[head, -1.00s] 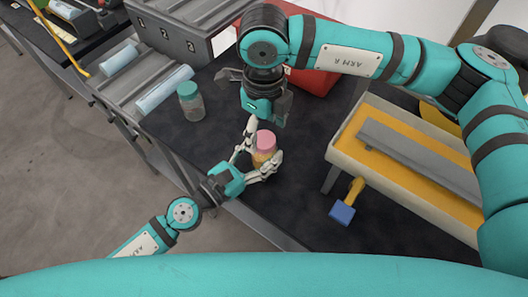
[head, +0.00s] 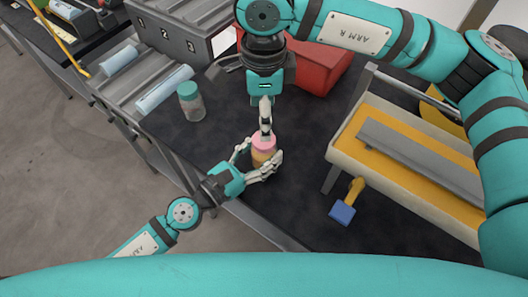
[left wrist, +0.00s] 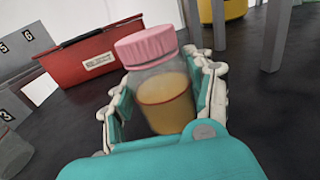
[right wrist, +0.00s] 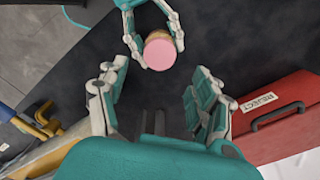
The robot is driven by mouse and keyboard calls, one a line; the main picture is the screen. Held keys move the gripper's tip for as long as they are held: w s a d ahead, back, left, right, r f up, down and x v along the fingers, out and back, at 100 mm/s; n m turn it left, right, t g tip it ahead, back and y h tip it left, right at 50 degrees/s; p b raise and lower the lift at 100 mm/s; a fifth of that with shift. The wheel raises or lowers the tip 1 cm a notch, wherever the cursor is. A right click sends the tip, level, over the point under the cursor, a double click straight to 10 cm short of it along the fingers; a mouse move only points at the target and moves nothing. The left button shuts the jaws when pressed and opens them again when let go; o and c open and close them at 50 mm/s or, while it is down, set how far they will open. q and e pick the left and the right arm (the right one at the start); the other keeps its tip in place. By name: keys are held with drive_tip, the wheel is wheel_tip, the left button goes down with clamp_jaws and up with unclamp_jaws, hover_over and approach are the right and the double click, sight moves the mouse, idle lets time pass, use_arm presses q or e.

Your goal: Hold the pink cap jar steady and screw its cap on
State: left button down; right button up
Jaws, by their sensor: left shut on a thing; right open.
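The pink cap jar (head: 263,157) stands on the dark tabletop, with amber contents. Its pink cap (left wrist: 146,46) sits on its mouth; how tightly, I cannot tell. My left gripper (head: 258,166) is shut around the jar's body, its fingers on both sides below the cap, as the left wrist view shows. My right gripper (right wrist: 160,92) is open and empty. In the head view its fingers are near and above the cap; in the right wrist view the cap (right wrist: 159,54) lies beyond its fingertips, apart from them.
A teal-capped jar (head: 191,103) stands to the left on the table. A red reject bin (head: 322,68) is behind.

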drive_tip(key=shift+r+n, duration=0.2)
drive_tip(key=shift+n, duration=0.3)
drive_tip(key=shift+f, duration=0.15)
drive_tip(key=shift+f, duration=3.9)
drive_tip(key=shift+c, duration=0.5)
drive_tip(key=c, duration=1.1)
drive_tip(key=o, duration=1.3)
drive_tip(key=shift+o, duration=0.2)
wheel_tip(320, 180, up, 12)
